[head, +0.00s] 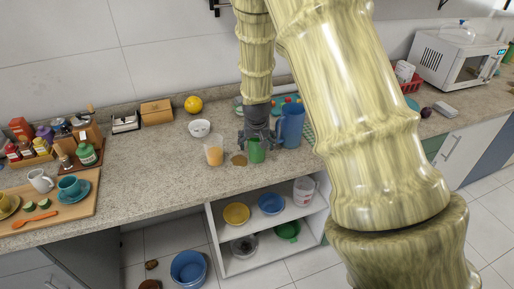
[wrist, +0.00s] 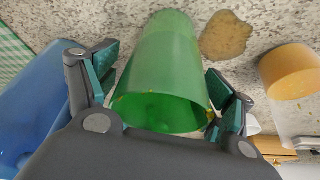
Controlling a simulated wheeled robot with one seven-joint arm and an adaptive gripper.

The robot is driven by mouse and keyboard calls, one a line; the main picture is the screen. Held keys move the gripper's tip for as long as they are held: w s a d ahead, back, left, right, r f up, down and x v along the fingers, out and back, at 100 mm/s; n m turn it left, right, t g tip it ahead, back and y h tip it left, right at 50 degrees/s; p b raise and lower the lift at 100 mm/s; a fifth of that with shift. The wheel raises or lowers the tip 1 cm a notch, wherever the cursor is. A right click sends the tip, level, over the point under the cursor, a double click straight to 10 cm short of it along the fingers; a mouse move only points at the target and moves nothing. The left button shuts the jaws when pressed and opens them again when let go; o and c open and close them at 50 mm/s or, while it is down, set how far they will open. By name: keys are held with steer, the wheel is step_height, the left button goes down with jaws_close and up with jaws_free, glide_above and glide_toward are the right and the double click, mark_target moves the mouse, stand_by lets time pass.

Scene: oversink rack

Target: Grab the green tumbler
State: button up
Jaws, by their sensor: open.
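The green tumbler (head: 256,152) stands upright on the speckled counter, near its front edge in the head view. In the wrist view the green tumbler (wrist: 165,75) sits between my two fingers, its open rim toward the camera. My gripper (head: 257,135) comes down from above, over the tumbler. In the wrist view my gripper (wrist: 168,88) is open, with one finger on each side of the tumbler. A gap shows on the left; on the right the finger is very close to the rim, and I cannot tell whether it touches.
A blue pitcher (head: 291,127) stands close on the right, and it fills the left of the wrist view (wrist: 32,110). A glass of orange drink (head: 214,154) and a brown round patch (head: 239,160) lie to the left. A white bowl (head: 199,128) is behind. Open shelves are below.

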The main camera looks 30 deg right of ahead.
steer(key=shift+c, duration=0.2)
steer(key=c, duration=1.1)
steer(key=shift+r, duration=0.15)
steer(key=shift+r+b, duration=0.75)
steer(key=shift+r, duration=0.85)
steer(key=shift+s+a+r+b, duration=0.25)
steer(key=shift+s+a+b, duration=0.6)
steer(key=shift+s, duration=1.55)
steer(key=shift+s+a+r+b, duration=0.3)
steer(key=shift+s+a, duration=0.95)
steer(key=shift+s, duration=1.1)
steer(key=shift+s+a+r+b, duration=0.25)
steer(key=shift+s+a+b, duration=0.6)
steer(key=shift+s, duration=1.55)
steer(key=shift+s+a, duration=0.15)
steer(key=shift+a, duration=0.1)
